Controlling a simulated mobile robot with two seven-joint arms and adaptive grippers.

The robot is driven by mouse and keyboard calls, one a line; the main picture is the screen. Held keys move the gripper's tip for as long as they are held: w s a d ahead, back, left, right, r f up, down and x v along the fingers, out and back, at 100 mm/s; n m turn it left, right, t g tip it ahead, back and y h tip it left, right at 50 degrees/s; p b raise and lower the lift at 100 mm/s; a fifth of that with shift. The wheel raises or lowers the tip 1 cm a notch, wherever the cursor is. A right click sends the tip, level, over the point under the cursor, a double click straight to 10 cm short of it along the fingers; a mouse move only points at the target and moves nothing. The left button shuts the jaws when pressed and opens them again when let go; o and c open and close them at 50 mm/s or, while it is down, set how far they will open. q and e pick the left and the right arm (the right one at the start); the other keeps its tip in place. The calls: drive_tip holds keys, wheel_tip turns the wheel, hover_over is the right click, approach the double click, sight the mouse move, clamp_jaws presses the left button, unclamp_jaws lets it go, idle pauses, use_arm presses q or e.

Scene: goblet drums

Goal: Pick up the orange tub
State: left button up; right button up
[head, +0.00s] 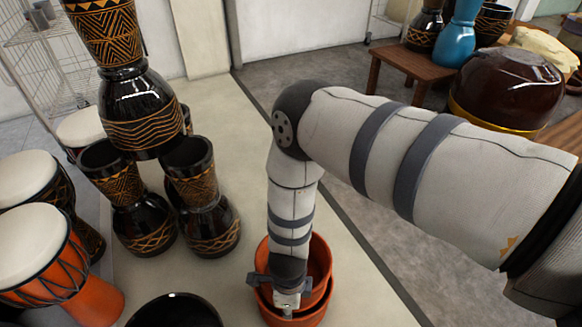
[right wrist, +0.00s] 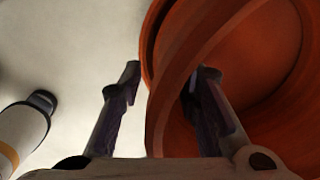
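The orange tub (head: 319,262) stands on the pale floor strip at the lower middle of the head view. It looks like round orange pots, one set in another, partly hidden by my right arm. My right gripper (head: 287,292) points down at the tub's near left rim. In the right wrist view the tub (right wrist: 262,62) fills the right side. There my right gripper (right wrist: 168,72) is open, one finger outside the curved wall and the other inside it. A gap shows between the outer finger and the wall. My left gripper is not in view.
Black carved goblet drums (head: 205,215) stand left of the tub, with another stacked on top (head: 140,105). A black round top (head: 175,312) is at the bottom edge. White-topped drums (head: 32,245) stand far left. A wooden table (head: 415,62) with vessels is at the back right.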

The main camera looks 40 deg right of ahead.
drive_tip(key=shift+f, duration=0.5)
drive_tip(key=shift+r, duration=0.15)
clamp_jaws()
